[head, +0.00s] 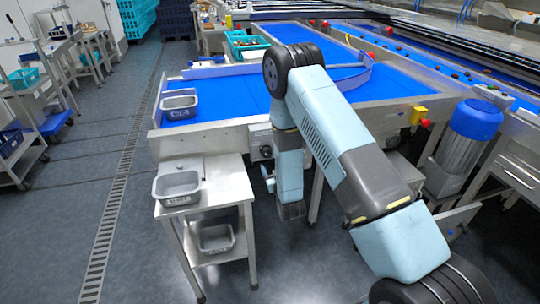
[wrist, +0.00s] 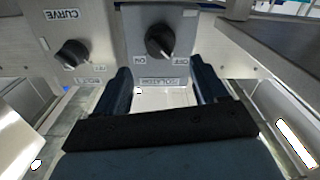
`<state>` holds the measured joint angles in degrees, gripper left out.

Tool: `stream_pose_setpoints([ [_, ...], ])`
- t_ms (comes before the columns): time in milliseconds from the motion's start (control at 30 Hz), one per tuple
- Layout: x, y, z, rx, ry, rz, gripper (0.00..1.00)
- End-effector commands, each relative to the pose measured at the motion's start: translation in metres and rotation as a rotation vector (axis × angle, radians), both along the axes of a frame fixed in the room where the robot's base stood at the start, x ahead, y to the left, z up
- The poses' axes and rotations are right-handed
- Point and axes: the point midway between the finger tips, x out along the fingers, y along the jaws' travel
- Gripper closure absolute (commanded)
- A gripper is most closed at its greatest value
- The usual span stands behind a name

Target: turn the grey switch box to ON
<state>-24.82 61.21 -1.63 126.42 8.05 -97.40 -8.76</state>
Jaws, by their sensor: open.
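The grey switch box (wrist: 185,22) is at the top middle of the wrist view, with a black rotary knob (wrist: 159,40) on its face. Its lettering appears upside down, with ON at the left of the knob and OFF at the right. The knob's pointer seems to lean lower right, towards OFF. My gripper (wrist: 163,68) is open, its two dark fingers apart and empty, just below the knob in the picture; no contact shows. In the head view a grey box (head: 261,153) sits on the conveyor's side frame beside my arm; my fingers are hard to make out there.
Another black knob (wrist: 72,53) sits to the left, under a CURVE label (wrist: 62,14). A metal side table (head: 226,180) carries a grey tub (head: 177,198) left of my arm. The blue belt (head: 225,95) lies behind.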

Motion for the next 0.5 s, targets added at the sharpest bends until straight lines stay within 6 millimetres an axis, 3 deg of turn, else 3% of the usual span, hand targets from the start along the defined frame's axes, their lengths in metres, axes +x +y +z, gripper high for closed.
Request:
stream_pose_setpoints([
  [300,0.054,0.015,0.001,0.001,-0.002,0.0,0.29],
  [500,0.076,0.021,0.0,-0.001,0.0,0.0,0.29],
])
